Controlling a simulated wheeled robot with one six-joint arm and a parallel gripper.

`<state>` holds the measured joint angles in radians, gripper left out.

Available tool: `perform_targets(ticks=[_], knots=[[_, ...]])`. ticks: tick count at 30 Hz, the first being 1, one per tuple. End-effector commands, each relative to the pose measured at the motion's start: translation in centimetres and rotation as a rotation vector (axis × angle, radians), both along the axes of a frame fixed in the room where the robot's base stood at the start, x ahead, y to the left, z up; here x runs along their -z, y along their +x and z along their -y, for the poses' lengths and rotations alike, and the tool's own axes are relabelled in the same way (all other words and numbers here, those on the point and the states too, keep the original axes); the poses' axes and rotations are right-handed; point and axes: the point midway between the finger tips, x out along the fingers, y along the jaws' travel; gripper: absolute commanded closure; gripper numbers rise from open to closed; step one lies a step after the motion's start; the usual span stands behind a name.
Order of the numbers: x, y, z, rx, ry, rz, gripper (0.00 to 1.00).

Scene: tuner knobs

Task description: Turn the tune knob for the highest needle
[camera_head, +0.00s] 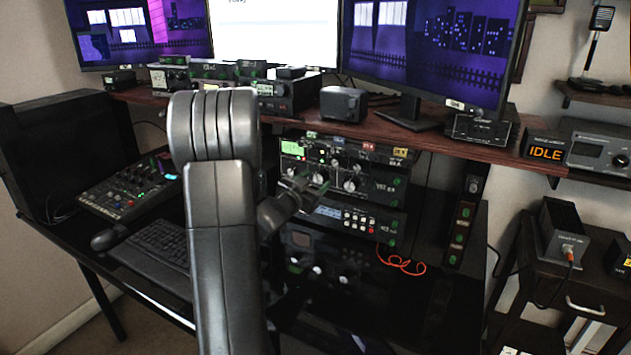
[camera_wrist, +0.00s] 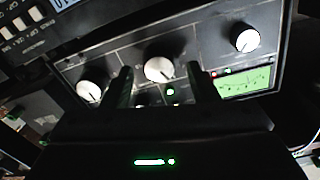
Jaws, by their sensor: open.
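The tuner (camera_head: 372,180) is a dark rack unit on the shelf below the monitors, with a green-lit meter (camera_head: 292,149) at its upper left. In the wrist view the meter (camera_wrist: 243,82) is at the right, and its needle is too small to read. Three white-faced knobs show there: left (camera_wrist: 90,92), middle (camera_wrist: 159,70) and right (camera_wrist: 246,40). Labels do not show which is the tune knob. My gripper (camera_wrist: 160,78) is open, its fingers to either side of the middle knob; contact cannot be told. In the head view my gripper (camera_head: 312,190) is in front of the tuner.
A unit with small buttons (camera_head: 350,218) sits below the tuner, and a red cable (camera_head: 402,264) hangs near it. The wooden shelf (camera_head: 390,132) overhangs above. A keyboard (camera_head: 160,250) and mixer (camera_head: 125,190) lie left. An orange IDLE sign (camera_head: 545,150) stands right.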

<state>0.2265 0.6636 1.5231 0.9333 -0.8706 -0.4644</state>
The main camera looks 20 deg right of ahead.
Motion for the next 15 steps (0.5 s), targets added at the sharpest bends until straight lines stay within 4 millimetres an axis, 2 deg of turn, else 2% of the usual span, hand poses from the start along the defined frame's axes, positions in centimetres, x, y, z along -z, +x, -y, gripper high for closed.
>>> perform_targets(ticks=[4,12,13,15], knots=[[-0.04,0.59,0.74,0.000,-0.001,0.001,0.46],[-0.03,0.68,0.84,0.000,-0.001,0.000,0.46],[-0.02,0.68,0.84,0.000,-0.001,0.000,0.48],[-0.03,0.68,0.83,0.000,-0.001,0.000,0.62]])
